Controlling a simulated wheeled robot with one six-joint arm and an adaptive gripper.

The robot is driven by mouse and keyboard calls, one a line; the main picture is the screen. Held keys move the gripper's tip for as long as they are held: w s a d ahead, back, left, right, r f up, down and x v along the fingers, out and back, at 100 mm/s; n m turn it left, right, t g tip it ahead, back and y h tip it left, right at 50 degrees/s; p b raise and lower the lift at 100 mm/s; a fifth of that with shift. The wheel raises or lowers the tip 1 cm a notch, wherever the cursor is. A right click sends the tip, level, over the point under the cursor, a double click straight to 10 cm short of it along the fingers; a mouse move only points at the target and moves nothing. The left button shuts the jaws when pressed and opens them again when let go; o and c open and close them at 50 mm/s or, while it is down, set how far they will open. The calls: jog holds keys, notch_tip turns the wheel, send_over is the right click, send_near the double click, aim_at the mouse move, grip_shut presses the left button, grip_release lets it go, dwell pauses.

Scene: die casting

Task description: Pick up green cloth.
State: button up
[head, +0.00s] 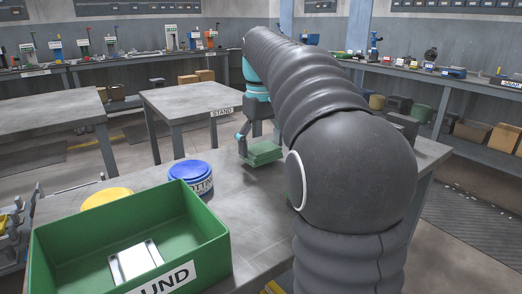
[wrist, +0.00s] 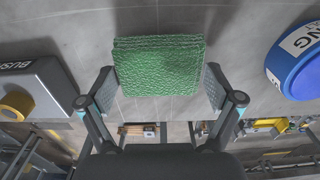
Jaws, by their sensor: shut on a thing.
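The green cloth (wrist: 158,66) is a folded, textured stack held between the two fingers of my gripper (wrist: 160,88) in the wrist view. In the head view the green cloth (head: 264,153) shows below my gripper (head: 255,142), over the grey table. The arm hides part of the gripper there. Whether the cloth touches the tabletop I cannot tell.
A green bin (head: 60,243) with a pale metal part stands at the front left. Behind it are a blue round container (head: 190,176) and a yellow one (head: 106,197). A grey box (wrist: 40,92) is left in the wrist view. Another table (head: 190,101) stands behind.

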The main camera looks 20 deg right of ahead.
aim_at(264, 147)
jog(key=r, duration=0.3)
jog(key=shift+s+d, duration=0.2)
jog(key=shift+s, duration=0.15)
jog(key=s+d+r, duration=0.4)
jog(key=s+r, duration=0.2)
jog(key=s, duration=0.4)
jog(key=shift+d+r+p, duration=0.15)
jog(key=shift+r+p, duration=0.05)
jog(key=shift+p, duration=0.1)
